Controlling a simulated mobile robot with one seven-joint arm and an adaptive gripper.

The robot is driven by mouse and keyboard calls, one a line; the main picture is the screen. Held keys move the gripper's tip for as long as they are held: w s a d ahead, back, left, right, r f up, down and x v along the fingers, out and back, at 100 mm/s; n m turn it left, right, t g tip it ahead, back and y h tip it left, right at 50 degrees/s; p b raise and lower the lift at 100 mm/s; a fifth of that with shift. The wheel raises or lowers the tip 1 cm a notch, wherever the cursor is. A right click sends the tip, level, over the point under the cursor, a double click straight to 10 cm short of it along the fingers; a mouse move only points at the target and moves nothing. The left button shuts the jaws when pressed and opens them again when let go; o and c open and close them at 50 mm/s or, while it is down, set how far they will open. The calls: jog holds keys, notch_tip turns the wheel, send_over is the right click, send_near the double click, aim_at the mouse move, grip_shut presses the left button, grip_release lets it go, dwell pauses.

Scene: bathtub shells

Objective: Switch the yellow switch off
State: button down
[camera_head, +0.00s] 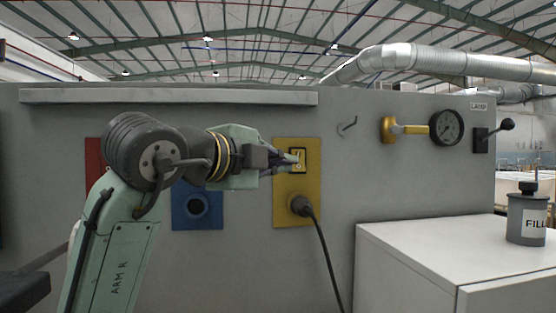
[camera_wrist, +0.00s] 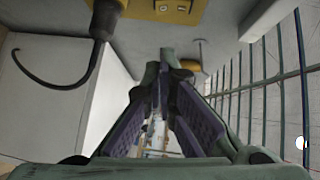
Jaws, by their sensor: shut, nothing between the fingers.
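The yellow switch panel (camera_head: 284,215) is fixed to the grey wall, with a small switch (camera_head: 300,155) in its upper part. A black plug with a cable (camera_head: 301,205) sits in its lower part. My gripper (camera_head: 293,159) is shut and empty, its tips in front of the switch's left side and hiding some of it. I cannot tell whether they touch it. In the wrist view, the closed fingers (camera_wrist: 166,56) point up the picture, and part of the yellow panel (camera_wrist: 140,10) shows at the top edge. The switch's position is unclear.
A blue socket panel (camera_head: 181,220) and a red panel (camera_head: 93,155) are to the left. A hook (camera_head: 347,126), yellow valve (camera_head: 408,130), gauge (camera_head: 446,128) and black lever (camera_head: 492,133) are to the right. A white cabinet (camera_head: 440,250) bearing a canister (camera_head: 527,218) stands at lower right.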

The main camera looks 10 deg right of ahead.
aim_at(303, 164)
jog(key=p+x, duration=0.1)
jog(key=x, duration=0.2)
jog(key=w+a+p+x, duration=0.1)
jog(key=x, duration=0.2)
jog(key=p+x, duration=0.1)
jog(key=x, duration=0.2)
jog(key=shift+w+a+r, duration=0.1)
jog(key=shift+w, duration=0.15)
jog(key=shift+w+f+p, duration=0.25)
jog(key=shift+w+p, duration=0.2)
jog(key=shift+w, duration=0.15)
